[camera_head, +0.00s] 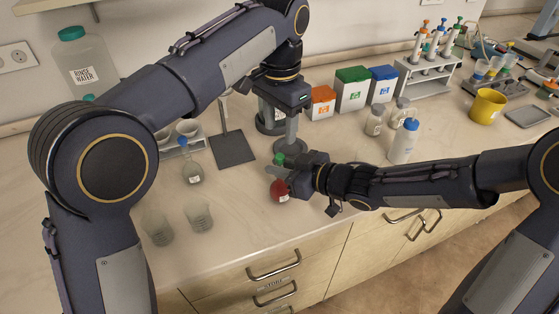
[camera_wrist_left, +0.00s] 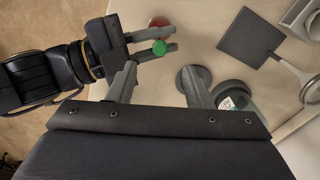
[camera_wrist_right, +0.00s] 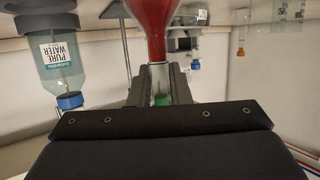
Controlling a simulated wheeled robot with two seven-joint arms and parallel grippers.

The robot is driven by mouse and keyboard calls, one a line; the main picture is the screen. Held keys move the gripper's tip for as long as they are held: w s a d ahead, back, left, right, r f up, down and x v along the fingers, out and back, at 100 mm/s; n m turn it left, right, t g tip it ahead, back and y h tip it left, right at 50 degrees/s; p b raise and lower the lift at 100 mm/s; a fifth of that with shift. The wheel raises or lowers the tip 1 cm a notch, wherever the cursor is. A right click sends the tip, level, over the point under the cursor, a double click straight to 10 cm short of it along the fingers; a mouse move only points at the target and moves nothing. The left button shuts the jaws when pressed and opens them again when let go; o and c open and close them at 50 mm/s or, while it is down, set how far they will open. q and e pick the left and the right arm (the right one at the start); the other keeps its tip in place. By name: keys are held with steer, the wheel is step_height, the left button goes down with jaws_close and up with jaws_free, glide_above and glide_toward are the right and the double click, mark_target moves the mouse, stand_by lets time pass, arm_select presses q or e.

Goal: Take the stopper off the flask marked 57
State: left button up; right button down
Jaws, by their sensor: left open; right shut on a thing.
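A round flask with red liquid (camera_head: 280,191) has a green stopper (camera_head: 280,158) and a white label; its number is too small to read. My right gripper (camera_head: 279,172) is shut on the flask's neck, just below the stopper. The right wrist view shows the neck between its fingers, with the red body (camera_wrist_right: 150,25) and the green stopper (camera_wrist_right: 161,99). My left gripper (camera_head: 287,135) is open and empty, pointing down above the flask. In the left wrist view the stopper (camera_wrist_left: 160,47) lies beyond the gap between the left fingers (camera_wrist_left: 160,82), apart from them.
A blue-stoppered flask (camera_head: 192,172) and two beakers (camera_head: 199,215) stand to the left. A stand with a dark plate (camera_head: 233,150) is behind. A PURE WATER bottle (camera_wrist_right: 62,55) is near my left gripper. The counter right of the beakers, toward the front, is clear.

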mark_target(279, 156)
arm_select(q)
step_height(279, 156, up, 4)
steer(key=m, duration=0.8)
step_height(279, 156, down, 12)
steer(key=shift+a+r, duration=0.15)
steer(key=shift+r, duration=0.1)
steer(key=shift+c, duration=0.3)
jaws_close()
steer(key=shift+r, duration=0.1)
steer(key=shift+r, duration=0.45)
arm_select(e)
steer(key=shift+f, duration=0.1)
arm_select(q)
steer(key=shift+r, duration=0.1)
